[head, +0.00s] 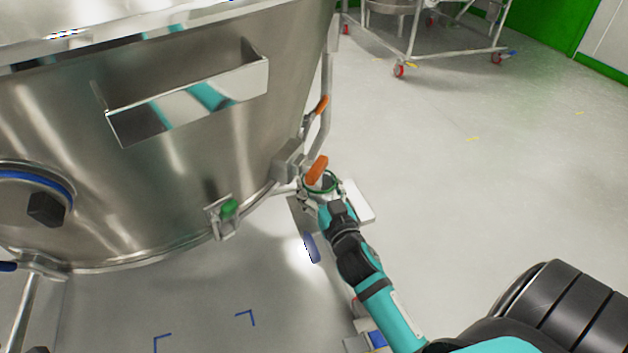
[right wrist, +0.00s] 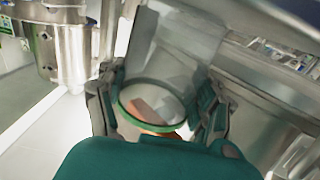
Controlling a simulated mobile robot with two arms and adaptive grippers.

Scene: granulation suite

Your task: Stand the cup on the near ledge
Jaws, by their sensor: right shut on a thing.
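The cup (head: 331,180) is clear with a green rim. My right gripper (head: 322,190) is shut on it, close beside the lower right side of the steel vessel. In the right wrist view the cup (right wrist: 150,112) sits between the two fingers of the gripper (right wrist: 155,105), its green-rimmed mouth facing the camera. An orange-brown shape shows inside or through the cup; I cannot tell which. A pale flat plate (head: 358,202) shows just right of and below the cup; I cannot tell whether it is the near ledge. My left gripper is out of view.
The large steel vessel (head: 180,190) fills the left, with an open bracket (head: 240,85) on its wall. Orange handles (head: 317,170) stick out near the cup. A wheeled frame (head: 430,50) stands at the back.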

